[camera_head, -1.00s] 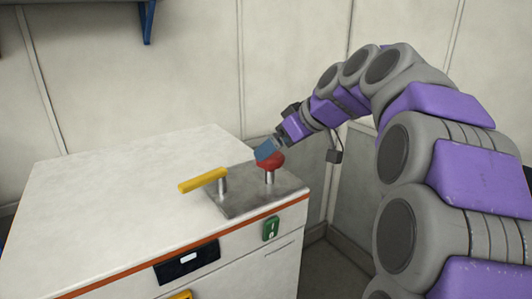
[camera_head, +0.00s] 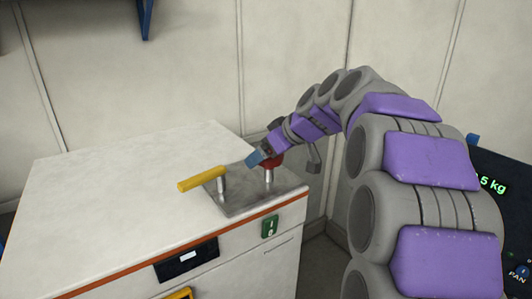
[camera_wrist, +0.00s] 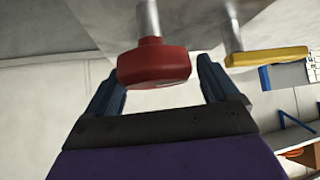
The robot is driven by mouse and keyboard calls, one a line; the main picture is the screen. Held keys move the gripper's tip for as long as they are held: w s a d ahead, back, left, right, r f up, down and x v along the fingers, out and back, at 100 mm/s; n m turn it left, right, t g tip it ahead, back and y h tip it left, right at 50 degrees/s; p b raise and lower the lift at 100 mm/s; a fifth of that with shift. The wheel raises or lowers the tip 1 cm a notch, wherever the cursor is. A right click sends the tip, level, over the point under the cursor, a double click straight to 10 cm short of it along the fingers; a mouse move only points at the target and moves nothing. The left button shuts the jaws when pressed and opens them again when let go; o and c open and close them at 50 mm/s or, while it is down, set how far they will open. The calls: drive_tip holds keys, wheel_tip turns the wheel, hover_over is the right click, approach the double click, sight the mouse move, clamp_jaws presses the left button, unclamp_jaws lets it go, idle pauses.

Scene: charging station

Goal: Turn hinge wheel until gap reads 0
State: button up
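A red knob (camera_head: 272,163), which may be the hinge wheel, stands on a metal post on a steel plate (camera_head: 240,203) on top of the white cabinet. My gripper (camera_head: 257,159) is at the knob and hides part of it. In the wrist view, the open blue fingers lie on either side of the red knob (camera_wrist: 153,66), with space visible beside it; I cannot tell whether they touch it. A black panel (camera_head: 170,269) on the cabinet front has a small white display; its reading is too small to tell.
A yellow lever (camera_head: 202,179) stands left of the knob on the same plate. A green switch (camera_head: 269,226) is on the cabinet front. A dark display (camera_head: 493,185) showing "5 kg" is partly visible at the right. The white cabinet top (camera_head: 110,200) is clear at left.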

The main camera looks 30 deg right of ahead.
drive_tip(key=shift+d, duration=0.3)
drive_tip(key=shift+c, duration=1.4)
drive_tip(key=shift+s, duration=0.1)
drive_tip(key=shift+c, duration=1.4)
drive_tip(key=shift+a, duration=0.1)
drive_tip(key=shift+f+y+b, duration=0.1)
drive_tip(key=shift+y+b, duration=0.2)
drive_tip(key=shift+b, duration=0.25)
drive_tip(key=shift+n+b, duration=0.4)
drive_tip(key=shift+b, duration=0.05)
drive_tip(key=shift+n+g+y+b, duration=0.4)
drive_tip(key=shift+n+y+b, duration=0.35)
drive_tip(key=shift+b, duration=0.4)
drive_tip(key=shift+n, duration=0.25)
